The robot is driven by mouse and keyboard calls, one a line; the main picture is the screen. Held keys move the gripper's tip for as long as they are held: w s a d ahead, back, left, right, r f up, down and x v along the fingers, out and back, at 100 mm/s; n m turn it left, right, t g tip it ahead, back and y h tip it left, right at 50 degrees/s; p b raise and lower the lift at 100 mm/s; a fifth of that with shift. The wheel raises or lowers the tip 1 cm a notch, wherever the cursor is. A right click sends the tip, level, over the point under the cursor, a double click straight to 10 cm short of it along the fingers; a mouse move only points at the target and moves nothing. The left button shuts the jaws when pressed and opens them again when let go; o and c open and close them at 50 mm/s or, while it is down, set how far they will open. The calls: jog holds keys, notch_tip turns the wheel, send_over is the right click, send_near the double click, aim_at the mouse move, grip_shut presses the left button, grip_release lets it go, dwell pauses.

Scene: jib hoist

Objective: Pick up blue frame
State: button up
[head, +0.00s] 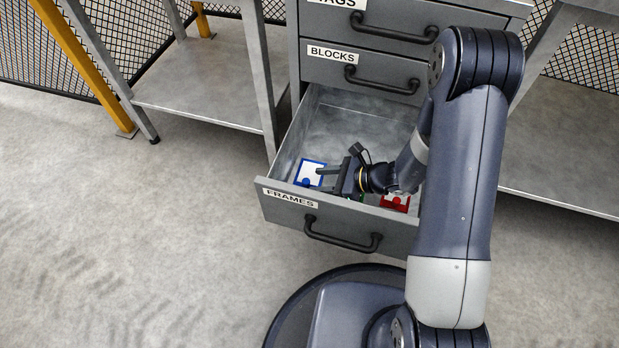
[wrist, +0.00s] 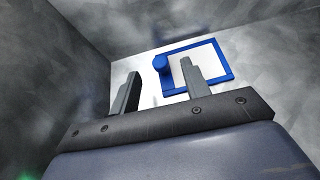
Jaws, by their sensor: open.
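The blue frame (head: 309,173) lies in the left part of the open FRAMES drawer (head: 282,207). It has a blue border, a white middle and a round blue knob. In the wrist view the blue frame (wrist: 229,63) is just beyond the fingers, and the right finger overlaps part of it. My gripper (head: 328,175) is inside the drawer, right of the frame, with its fingers pointing left toward it. In the wrist view my gripper (wrist: 158,85) is open with nothing between its fingers, and the knob appears between the fingertips, a little beyond them.
A red frame (head: 395,203) lies in the same drawer, right of my gripper and partly hidden by my arm. The drawer walls rise close around. The BLOCKS drawer (head: 333,67) above is shut. Metal tables stand left and right of the cabinet.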

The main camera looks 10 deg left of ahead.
jog(key=shift+x, duration=1.45)
jog(key=shift+c, duration=0.4)
grip_shut()
